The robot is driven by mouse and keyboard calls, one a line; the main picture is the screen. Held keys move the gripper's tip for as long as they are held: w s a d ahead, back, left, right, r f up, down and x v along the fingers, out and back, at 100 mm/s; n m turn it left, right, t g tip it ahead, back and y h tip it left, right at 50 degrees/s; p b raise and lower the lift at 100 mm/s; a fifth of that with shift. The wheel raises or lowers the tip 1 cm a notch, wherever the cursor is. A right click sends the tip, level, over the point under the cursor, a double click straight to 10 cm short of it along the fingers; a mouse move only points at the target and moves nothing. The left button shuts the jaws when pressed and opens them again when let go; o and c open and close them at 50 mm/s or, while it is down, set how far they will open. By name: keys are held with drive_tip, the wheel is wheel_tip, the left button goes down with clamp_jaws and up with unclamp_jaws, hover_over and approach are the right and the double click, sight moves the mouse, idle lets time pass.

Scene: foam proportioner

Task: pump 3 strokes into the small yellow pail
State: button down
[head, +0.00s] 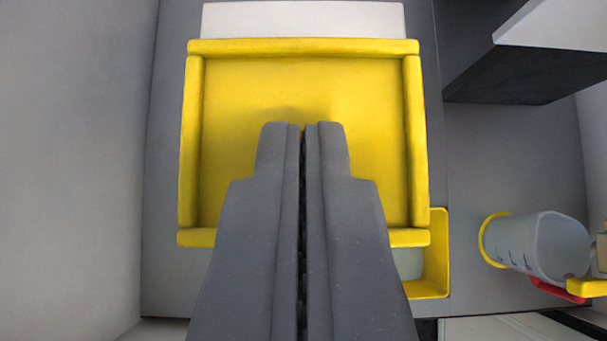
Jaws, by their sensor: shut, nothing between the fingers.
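My gripper (303,130) points up the picture from the bottom centre, its two dark grey fingers together with nothing between them. Beyond the fingertips is a large square yellow piece with a raised rim (304,47) and a flat yellow face; I cannot tell whether the fingers touch it. A smaller yellow open box (438,260) shows at its lower right corner, partly hidden by the large piece and my gripper; a pale grey patch shows inside. I cannot tell which of these, if either, is the small yellow pail. No pump handle is clearly recognisable.
A translucent container (548,245) with dark marks and a yellow ring lies in view at the right, with a red part (556,290) beside it. A dark block with a white top (555,25) is at the upper right. A pale grey wall or panel (75,160) fills the left.

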wheel_tip(320, 180, down, 5)
drive_tip(key=b, duration=0.3)
drive_tip(key=shift+r, duration=0.15)
drive_tip(key=shift+s+f+b, duration=0.1)
drive_tip(key=shift+f+b, duration=0.2)
drive_tip(key=shift+b, duration=0.1)
drive_tip(key=shift+s, duration=0.1)
drive_tip(key=shift+f, duration=0.1)
drive_tip(key=v, duration=1)
drive_tip(key=shift+w+r, duration=0.25)
drive_tip(key=shift+r, duration=0.05)
idle(1.6)
drive_tip(key=shift+r, duration=0.15)
